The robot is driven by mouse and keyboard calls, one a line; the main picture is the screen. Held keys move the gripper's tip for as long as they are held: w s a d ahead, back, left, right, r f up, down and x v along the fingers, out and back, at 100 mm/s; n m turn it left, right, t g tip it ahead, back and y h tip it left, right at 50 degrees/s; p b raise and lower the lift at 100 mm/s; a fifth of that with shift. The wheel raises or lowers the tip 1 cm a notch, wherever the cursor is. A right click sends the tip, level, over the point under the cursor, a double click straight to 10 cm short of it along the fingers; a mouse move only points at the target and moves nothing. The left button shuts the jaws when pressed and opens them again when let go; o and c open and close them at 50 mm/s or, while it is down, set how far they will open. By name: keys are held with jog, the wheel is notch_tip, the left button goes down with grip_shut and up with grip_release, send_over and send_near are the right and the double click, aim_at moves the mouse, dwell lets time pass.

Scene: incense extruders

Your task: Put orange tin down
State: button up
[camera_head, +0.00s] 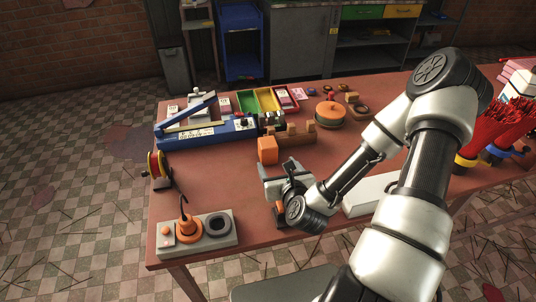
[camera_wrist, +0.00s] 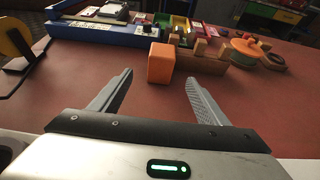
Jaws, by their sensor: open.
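The orange tin, which looks like a box-shaped orange block (camera_head: 267,150), stands upright on the red-brown table (camera_head: 215,185), just left of a wooden block rack. It also shows in the wrist view (camera_wrist: 161,63), beyond my fingertips and roughly centred between them. My gripper (camera_head: 281,169) is open and empty, low over the table on the near side of the tin. In the wrist view its two fingers (camera_wrist: 160,77) are spread wide, with bare table between them. The tin appears apart from both fingers.
A wooden rack (camera_head: 295,136) stands close right of the tin. A blue extruder (camera_head: 210,136) lies behind left, and a round orange container (camera_head: 329,112) behind right. A grey stand (camera_head: 225,241) is at the front left. Bare table lies left of my gripper.

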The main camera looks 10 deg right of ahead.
aim_at(269, 153)
jog(key=b, duration=0.2)
jog(key=w+f+b, duration=0.1)
jog(key=b, duration=0.1)
jog(key=shift+w+d+f+b, duration=0.15)
jog(key=shift+w+b, duration=0.1)
jog(key=shift+b, duration=0.05)
jog(key=b, duration=0.3)
jog(key=shift+w+f, duration=0.2)
jog(key=shift+w, duration=0.05)
jog(key=x, duration=0.2)
jog(key=b+x, duration=0.1)
jog(key=x, duration=0.1)
jog(key=b+x, duration=0.1)
jog(key=x, duration=0.1)
jog(key=shift+w+a+r, duration=0.15)
jog(key=shift+w+a, duration=0.05)
jog(key=shift+w, duration=0.1)
jog(key=shift+d+b+x, duration=0.2)
jog(key=shift+b+x, duration=0.35)
jog(key=shift+x, duration=2.4)
jog(key=shift+r, duration=0.15)
jog(key=c, duration=1.4)
